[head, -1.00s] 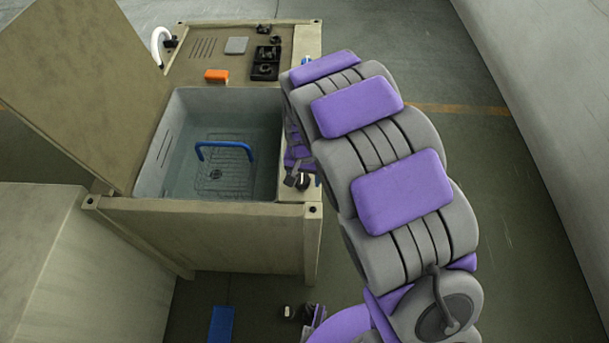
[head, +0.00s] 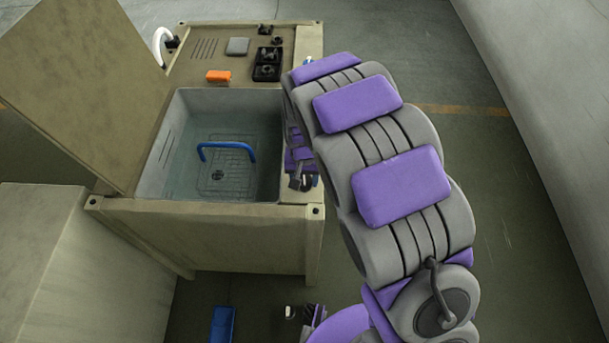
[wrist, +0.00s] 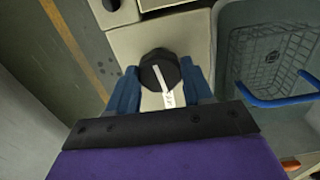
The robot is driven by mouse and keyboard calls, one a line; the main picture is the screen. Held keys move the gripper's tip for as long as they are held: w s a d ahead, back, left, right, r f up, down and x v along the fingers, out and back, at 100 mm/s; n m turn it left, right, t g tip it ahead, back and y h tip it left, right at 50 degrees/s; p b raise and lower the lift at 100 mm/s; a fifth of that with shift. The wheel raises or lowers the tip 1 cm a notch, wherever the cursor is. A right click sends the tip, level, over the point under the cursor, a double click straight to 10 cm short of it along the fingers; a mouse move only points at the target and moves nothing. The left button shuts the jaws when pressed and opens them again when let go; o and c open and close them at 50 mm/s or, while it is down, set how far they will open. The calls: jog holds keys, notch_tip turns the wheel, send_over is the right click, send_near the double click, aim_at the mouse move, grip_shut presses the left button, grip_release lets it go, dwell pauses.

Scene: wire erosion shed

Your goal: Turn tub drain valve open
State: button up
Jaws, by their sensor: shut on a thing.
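The drain valve is a black faceted knob (wrist: 151,78) with a white pointer line, on the pale right-hand ledge of the tub cabinet. In the wrist view the line runs along the picture's height, slightly tilted, toward a small white label (wrist: 168,99). My gripper (wrist: 159,69) has its blue fingers on both sides of the knob, shut on it. In the head view my gripper (head: 302,183) is at the tub's right front corner, and the knob there is mostly hidden. The tub (head: 170,180) holds a wire basket (head: 228,172) with a blue handle (head: 228,144).
The cabinet's large lid (head: 75,85) stands open on the left. An orange block (head: 218,76), a grey plate (head: 237,46) and black fittings (head: 267,63) lie on the back deck. A blue object (head: 222,325) is on the floor. Floor right of my arm is clear.

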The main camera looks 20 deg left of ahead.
aim_at(304, 179)
jog(key=n+p, duration=0.2)
jog(key=n, duration=0.2)
jog(key=shift+r, duration=0.2)
jog(key=n+p, duration=0.2)
jog(key=n, duration=0.2)
jog(key=n+p, duration=0.3)
jog(key=n, duration=0.1)
jog(key=shift+w, duration=0.1)
jog(key=shift+f+n+p, duration=0.1)
jog(key=shift+n+p, duration=0.8)
jog(key=shift+n, duration=1.3)
jog(key=o, duration=1)
jog(key=shift+o, duration=0.2)
notch_tip(304, 179, up, 17)
jog(key=p, duration=0.1)
jog(key=shift+a, duration=0.1)
